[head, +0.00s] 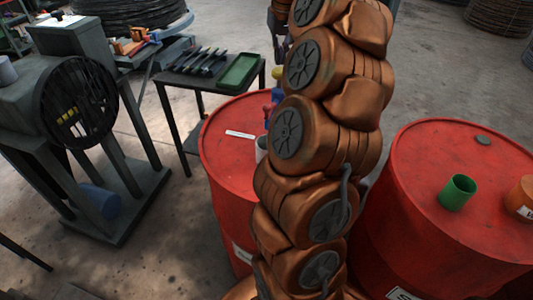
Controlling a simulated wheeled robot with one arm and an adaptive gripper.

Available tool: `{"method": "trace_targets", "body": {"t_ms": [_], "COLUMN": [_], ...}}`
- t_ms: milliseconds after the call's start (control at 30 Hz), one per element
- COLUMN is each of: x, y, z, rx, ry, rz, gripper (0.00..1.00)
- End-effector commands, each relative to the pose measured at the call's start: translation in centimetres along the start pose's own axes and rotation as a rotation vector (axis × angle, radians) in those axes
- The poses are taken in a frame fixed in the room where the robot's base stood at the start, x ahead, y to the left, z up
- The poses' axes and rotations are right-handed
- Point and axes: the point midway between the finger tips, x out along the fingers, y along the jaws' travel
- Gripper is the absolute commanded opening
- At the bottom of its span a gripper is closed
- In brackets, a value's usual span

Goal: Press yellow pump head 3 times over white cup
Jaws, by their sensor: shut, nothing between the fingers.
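The yellow pump head (277,72) shows as a small patch just left of my copper arm. Under it are red and blue parts (270,108), partly hidden by the arm, on the left red drum (222,165). The white cup (261,149) stands on the same drum, below the pump in the picture; the arm covers its right side. My gripper (281,48) is partly visible at the top, pointing down, a little above the yellow head in the picture. It is shut and empty. Whether it touches the head I cannot tell.
A white label strip (240,134) lies on the left drum. The right drum (415,165) carries a green cup (457,192), an orange container (521,199) and a dark disc (482,140). A side table holds tools and a green tray (238,71). A machine (75,105) stands left.

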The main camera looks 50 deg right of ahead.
Motion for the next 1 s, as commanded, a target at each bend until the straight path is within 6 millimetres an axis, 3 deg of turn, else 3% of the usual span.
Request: {"method": "trace_targets", "body": {"t_ms": [467, 1000], "x": [0.1, 1.6], "y": [0.0, 0.0], "z": [0.0, 0.3], "rx": [0.000, 0.000], "ry": [0.000, -0.001], "rz": [0.000, 0.000], "gripper": [0.00, 0.00]}}
